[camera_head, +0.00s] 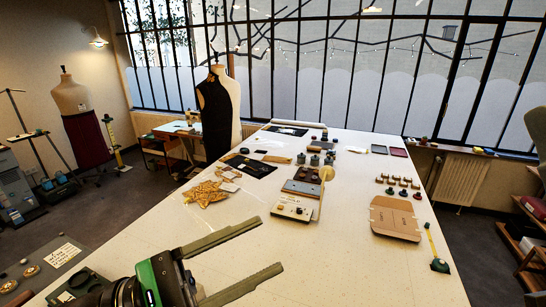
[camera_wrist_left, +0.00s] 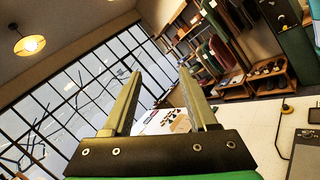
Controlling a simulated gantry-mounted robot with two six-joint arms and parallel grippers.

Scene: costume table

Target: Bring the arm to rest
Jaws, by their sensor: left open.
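My left gripper (camera_head: 268,255) reaches in from the lower left of the head view, above the near left part of the white table (camera_head: 350,270). Its two long grey-green fingers are spread apart with nothing between them. In the left wrist view the same gripper (camera_wrist_left: 158,85) shows its fingers apart and empty, with windows, shelving and part of the table behind. The fingers look clear of the objects on the table, though their height above it is hard to tell. My right gripper shows in neither view.
Gold patterned fabric (camera_head: 205,193) lies left on the table. A white device with knobs (camera_head: 293,208) stands mid-table. A dress form (camera_head: 220,110) stands behind the left edge. The table's near middle is clear.

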